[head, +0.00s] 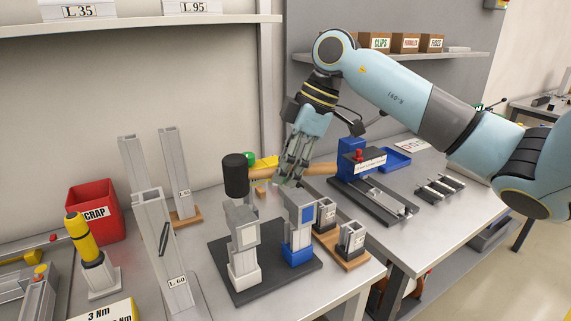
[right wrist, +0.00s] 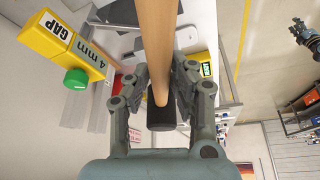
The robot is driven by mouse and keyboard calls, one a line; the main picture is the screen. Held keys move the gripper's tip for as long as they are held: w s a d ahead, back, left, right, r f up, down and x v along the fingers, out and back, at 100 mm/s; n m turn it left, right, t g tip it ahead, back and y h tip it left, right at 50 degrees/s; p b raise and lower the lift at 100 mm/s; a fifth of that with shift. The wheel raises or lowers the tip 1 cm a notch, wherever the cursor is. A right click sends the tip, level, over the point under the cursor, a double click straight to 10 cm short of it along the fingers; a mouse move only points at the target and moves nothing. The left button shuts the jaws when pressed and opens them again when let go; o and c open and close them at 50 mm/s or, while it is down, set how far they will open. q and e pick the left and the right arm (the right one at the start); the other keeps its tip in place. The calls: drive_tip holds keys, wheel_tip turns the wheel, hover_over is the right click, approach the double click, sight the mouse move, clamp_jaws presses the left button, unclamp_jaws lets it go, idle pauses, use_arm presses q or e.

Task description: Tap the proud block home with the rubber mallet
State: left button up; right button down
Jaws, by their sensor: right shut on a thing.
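My right gripper (head: 290,182) is shut on the wooden handle of the rubber mallet. The mallet's black head (head: 236,176) hangs left of the gripper, above the dark plate (head: 268,285) on the bench. In the right wrist view the handle (right wrist: 155,45) runs between my fingers (right wrist: 162,85) to the black head (right wrist: 162,113). On the plate stand a grey block with a white base (head: 243,255) and a grey-and-blue block (head: 300,232). The mallet head is above the grey-and-white one, apart from it. I cannot tell which block is proud.
A tall profile marked L 60 (head: 165,255) stands left of the plate. A red scrap bin (head: 95,212) and a yellow-and-black tool (head: 88,240) are further left. A wooden stand (head: 350,245) and a blue vice-like fixture (head: 352,155) are to the right. A shelf with boxes (head: 405,43) is behind my arm.

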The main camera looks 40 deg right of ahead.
drive_tip(key=shift+f, duration=0.65)
drive_tip(key=shift+f+b, duration=0.1)
drive_tip(key=shift+b, duration=0.2)
wheel_tip(320, 180, down, 5)
drive_tip(key=b, duration=0.3)
wheel_tip(320, 180, up, 5)
drive_tip(key=p, duration=0.5)
drive_tip(key=shift+f, duration=0.1)
drive_tip(key=shift+a, duration=0.1)
idle(0.7)
